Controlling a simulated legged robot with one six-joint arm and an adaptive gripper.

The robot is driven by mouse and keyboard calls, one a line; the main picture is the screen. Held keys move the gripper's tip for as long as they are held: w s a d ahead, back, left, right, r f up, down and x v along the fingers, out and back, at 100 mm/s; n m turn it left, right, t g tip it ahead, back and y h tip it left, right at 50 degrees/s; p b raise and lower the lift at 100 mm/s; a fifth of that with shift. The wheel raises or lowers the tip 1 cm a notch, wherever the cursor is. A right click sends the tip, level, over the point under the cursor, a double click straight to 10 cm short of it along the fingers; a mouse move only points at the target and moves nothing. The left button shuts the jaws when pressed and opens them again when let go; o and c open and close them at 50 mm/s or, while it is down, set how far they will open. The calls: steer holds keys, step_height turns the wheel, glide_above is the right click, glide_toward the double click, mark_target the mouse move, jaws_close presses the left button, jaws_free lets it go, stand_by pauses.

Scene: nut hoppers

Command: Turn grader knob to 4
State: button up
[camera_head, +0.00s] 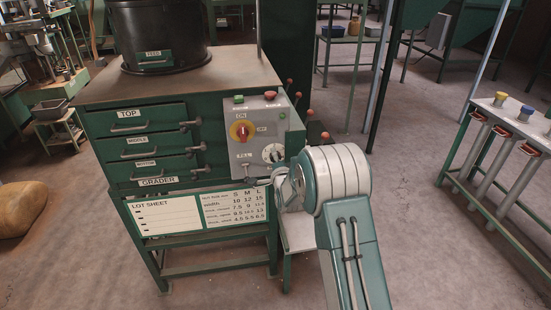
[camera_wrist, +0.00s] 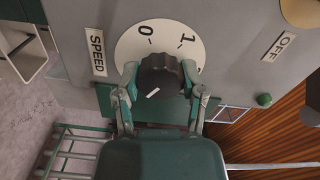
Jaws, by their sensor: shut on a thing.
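The grader (camera_head: 160,180) is a green cabinet with a grey control panel (camera_head: 255,130) on its front right. The speed knob (camera_wrist: 165,70) is black and ridged, on a white dial (camera_wrist: 128,48) that also shows in the head view (camera_head: 273,153). The numerals 0 and 1 show on the dial; the rest is hidden by the knob and my gripper. The knob's white line points to the lower left in the wrist view, away from both numerals. My gripper (camera_wrist: 159,72) is shut on the knob, one finger on each side. In the head view its fingers are hard to make out.
A red knob on a yellow plate (camera_head: 241,131) sits upper left of the dial, with green and red buttons above. Drawers with handles (camera_head: 150,141) are to the left. A rack of tubes (camera_head: 500,135) stands far right. The floor (camera_head: 425,200) between is clear.

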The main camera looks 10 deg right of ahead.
steer(key=shift+f, duration=0.35)
steer(key=o, duration=1.1)
steer(key=shift+o, duration=0.2)
steer(key=shift+r, duration=0.1)
steer(key=shift+r, duration=0.1)
steer(key=s, duration=1.2)
